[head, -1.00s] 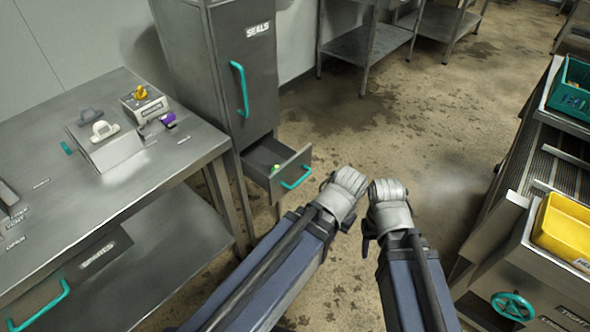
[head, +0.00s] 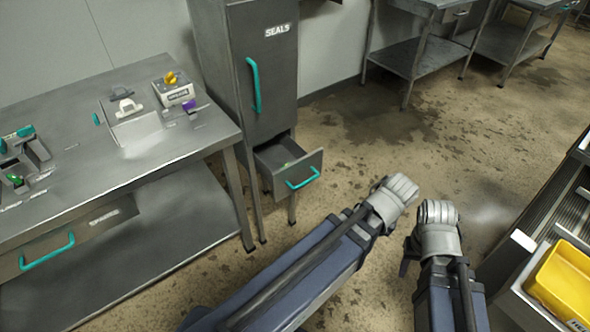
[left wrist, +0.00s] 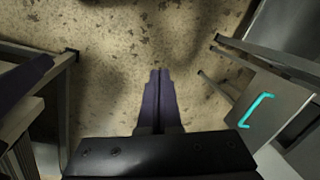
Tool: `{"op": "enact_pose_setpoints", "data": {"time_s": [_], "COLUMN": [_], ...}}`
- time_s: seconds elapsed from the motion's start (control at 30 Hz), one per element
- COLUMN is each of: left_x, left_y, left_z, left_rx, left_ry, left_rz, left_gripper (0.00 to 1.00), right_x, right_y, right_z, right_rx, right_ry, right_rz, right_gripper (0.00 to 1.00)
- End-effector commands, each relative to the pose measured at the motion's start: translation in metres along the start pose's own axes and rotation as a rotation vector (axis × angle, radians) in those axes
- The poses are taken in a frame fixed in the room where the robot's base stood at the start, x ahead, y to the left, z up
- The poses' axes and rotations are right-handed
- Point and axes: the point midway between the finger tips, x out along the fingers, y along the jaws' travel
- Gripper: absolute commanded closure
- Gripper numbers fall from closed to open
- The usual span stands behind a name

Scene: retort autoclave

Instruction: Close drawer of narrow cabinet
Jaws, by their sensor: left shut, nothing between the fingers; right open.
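The narrow grey cabinet (head: 275,85) marked SEALS stands behind the table's right end, its door shut. Its low drawer (head: 313,165) is pulled partway out, with a teal handle and a small green thing inside. In the head view my left gripper (head: 402,188) is right of the drawer front and apart from it. In the left wrist view its fingers (left wrist: 159,75) are shut and empty above the floor, with a teal handle (left wrist: 257,110) on a grey panel to their right. My right gripper (head: 438,212) is further right, open; its fingers are mostly hidden by the wrist.
A steel table (head: 75,160) with small devices and its own shut drawer (head: 75,235) stands left of the cabinet. Shelved tables (head: 415,60) stand at the back. A yellow bin (head: 565,285) sits on equipment at right. The floor (head: 370,135) before the drawer is clear.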

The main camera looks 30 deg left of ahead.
Motion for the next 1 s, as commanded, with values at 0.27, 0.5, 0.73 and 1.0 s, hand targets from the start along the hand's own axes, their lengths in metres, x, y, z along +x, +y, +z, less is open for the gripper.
{"op": "enact_pose_setpoints", "data": {"time_s": [0.27,0.5,0.73,1.0], "left_x": [-0.006,-0.014,-0.027,-0.041], "left_y": [-0.024,-0.062,-0.118,-0.179], "left_z": [-0.023,-0.052,-0.086,-0.113], "left_rx": [-0.337,-0.824,-1.512,-2.203], "left_ry": [0.008,0.050,0.172,0.391], "left_rz": [-0.062,-0.147,-0.255,-0.326], "left_gripper": [1.00,1.00,1.00,1.00], "right_x": [-0.007,-0.016,-0.027,-0.037], "right_y": [0.001,0.002,0.003,0.004], "right_z": [0.000,0.001,0.002,0.002], "right_rx": [0.000,0.000,0.000,0.000], "right_ry": [0.000,0.000,0.000,0.000], "right_rz": [0.000,0.000,0.000,0.000], "right_gripper": [0.50,0.50,0.50,0.50]}}
